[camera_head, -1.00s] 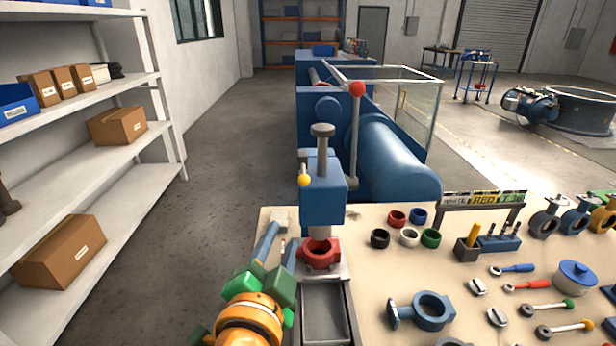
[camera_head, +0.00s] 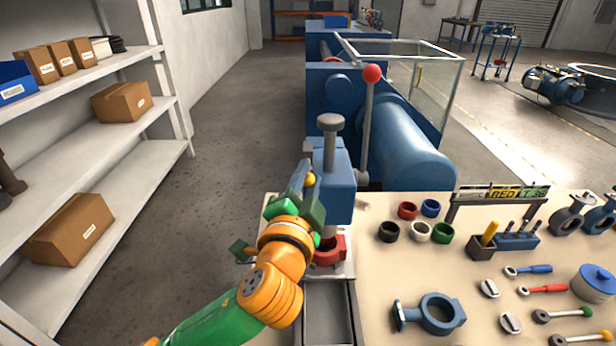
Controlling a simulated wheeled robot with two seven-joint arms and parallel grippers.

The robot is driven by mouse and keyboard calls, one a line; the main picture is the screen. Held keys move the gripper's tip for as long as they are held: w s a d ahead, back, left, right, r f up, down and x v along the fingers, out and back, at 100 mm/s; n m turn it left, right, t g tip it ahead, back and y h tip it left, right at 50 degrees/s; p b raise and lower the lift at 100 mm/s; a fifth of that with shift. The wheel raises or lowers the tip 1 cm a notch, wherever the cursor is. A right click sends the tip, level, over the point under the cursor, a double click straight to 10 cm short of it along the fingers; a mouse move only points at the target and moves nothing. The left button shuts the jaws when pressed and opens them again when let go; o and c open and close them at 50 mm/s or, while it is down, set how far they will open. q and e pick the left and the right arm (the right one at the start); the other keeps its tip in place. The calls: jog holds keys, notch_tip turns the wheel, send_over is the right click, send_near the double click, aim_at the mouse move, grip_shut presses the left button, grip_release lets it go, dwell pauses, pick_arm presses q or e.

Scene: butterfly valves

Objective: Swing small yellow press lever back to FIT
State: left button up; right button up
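The blue press (camera_head: 338,185) stands at the table's left end, with a grey round-topped post above it. The small yellow lever knob (camera_head: 310,179) shows at the press's left side. My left gripper (camera_head: 303,178) is raised at that side, its fingers right by the knob and overlapping it in view. Whether the fingers touch or close on it I cannot tell, and the lever's stem is hidden. A red valve body (camera_head: 329,251) sits under the press, partly covered by my arm. My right gripper is not in view.
A tall lever with a red ball (camera_head: 372,73) rises just right of the press. A grey tray (camera_head: 328,312) lies in front of it. Several coloured rings, a blue-grey valve body (camera_head: 430,314) and tools lie on the table (camera_head: 385,275) to the right. White shelves (camera_head: 150,155) stand at left.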

pick_arm(q)
grip_shut()
dwell(1.2)
